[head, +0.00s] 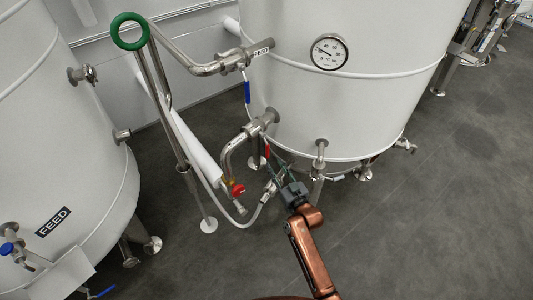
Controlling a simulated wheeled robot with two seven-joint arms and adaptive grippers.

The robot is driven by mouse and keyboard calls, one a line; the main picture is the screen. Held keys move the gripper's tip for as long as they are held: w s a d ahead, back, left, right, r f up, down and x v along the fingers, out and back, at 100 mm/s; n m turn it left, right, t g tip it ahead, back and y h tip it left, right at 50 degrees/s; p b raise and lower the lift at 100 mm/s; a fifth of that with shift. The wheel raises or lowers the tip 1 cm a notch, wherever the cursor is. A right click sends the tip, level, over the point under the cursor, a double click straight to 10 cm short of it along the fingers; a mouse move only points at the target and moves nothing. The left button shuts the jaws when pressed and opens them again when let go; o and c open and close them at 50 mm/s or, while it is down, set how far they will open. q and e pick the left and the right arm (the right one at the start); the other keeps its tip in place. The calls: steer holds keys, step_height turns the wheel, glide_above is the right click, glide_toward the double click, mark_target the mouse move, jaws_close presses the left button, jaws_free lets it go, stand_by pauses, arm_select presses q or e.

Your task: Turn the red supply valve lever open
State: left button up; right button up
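A slim red lever (267,151) hangs roughly upright beside the pipe fitting low on the large white tank. A second, smaller red handle (237,189) sits lower left, at the foot of the bent steel pipe, where a hose joins. I cannot tell for sure which one is the supply valve lever. My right gripper (279,170) reaches up from the lower right, just below and right of the slim red lever. Its thin fingers are small against the pipework, and I cannot tell whether they touch the lever. My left gripper is out of view.
The large white tank (350,100) with a dial gauge (328,52) stands behind. A blue lever (247,92) hangs above. A clear hose (222,206) and a steel stand with a green ring (130,31) are to the left.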

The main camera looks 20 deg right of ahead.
mark_target(268, 153)
steer(key=w, duration=0.2)
steer(key=w+r+b, duration=0.1)
steer(key=shift+a, duration=0.3)
steer(key=w, duration=0.2)
steer(key=w+b, duration=0.1)
steer(key=shift+w+a, duration=0.25)
steer(key=shift+w, duration=0.1)
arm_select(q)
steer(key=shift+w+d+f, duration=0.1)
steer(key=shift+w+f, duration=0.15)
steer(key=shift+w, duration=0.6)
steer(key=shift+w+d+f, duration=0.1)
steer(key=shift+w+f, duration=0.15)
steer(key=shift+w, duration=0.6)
arm_select(e)
steer(key=shift+w+a, duration=0.1)
steer(key=shift+w, duration=0.5)
steer(key=shift+c, duration=0.4)
jaws_close()
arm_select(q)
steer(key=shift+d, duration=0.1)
